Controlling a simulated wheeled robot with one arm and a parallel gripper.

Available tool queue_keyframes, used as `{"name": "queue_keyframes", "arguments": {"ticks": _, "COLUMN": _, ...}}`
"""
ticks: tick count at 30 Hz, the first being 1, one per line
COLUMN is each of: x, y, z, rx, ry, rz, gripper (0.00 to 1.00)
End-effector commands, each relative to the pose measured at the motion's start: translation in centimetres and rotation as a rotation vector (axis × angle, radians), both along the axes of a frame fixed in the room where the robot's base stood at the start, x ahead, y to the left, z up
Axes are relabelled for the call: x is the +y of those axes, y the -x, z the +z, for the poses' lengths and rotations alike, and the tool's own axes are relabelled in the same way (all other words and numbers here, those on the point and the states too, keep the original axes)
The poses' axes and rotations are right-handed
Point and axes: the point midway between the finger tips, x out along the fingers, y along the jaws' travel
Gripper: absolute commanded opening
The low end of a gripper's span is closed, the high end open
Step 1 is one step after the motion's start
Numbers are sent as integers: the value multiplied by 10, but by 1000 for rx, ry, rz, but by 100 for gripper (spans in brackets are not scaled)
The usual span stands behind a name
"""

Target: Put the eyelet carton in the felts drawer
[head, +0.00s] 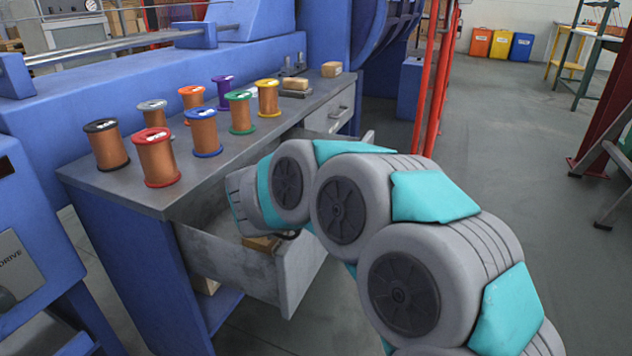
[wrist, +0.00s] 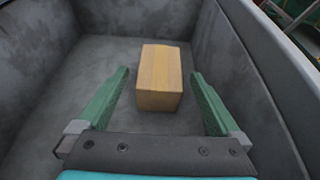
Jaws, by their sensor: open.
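A small brown carton (wrist: 160,78) lies on the floor of an open grey metal drawer (wrist: 95,70). No label on it can be read. My gripper (wrist: 160,73) is open, with its two green fingers on either side of the carton and a gap on each side. In the head view the drawer (head: 235,262) is pulled out from the bench, and part of the carton (head: 260,243) shows inside. My arm hides much of the drawer there and most of the gripper. No drawer name can be read.
Several wire spools (head: 157,158) stand on the bench top (head: 130,186). Two small brown blocks or cartons (head: 331,69) lie at its far end. Another drawer front with a handle (head: 338,112) is farther right. Red posts (head: 437,80) rise behind.

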Motion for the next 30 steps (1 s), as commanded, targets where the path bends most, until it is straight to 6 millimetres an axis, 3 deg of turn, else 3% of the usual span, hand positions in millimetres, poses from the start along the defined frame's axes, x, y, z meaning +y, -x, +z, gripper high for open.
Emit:
{"name": "queue_keyframes", "arguments": {"ticks": 6, "x": 17, "y": 41, "z": 18, "rx": 0, "ry": -2, "rz": 6, "gripper": 100}}
{"name": "queue_keyframes", "arguments": {"ticks": 12, "x": 24, "y": 63, "z": 29, "rx": -2, "ry": -2, "rz": 2, "gripper": 100}}
{"name": "queue_keyframes", "arguments": {"ticks": 26, "x": 25, "y": 70, "z": 32, "rx": -1, "ry": 0, "rz": 2, "gripper": 100}}
{"name": "queue_keyframes", "arguments": {"ticks": 30, "x": 28, "y": 62, "z": 55, "rx": -5, "ry": 31, "rz": 74, "gripper": 100}}
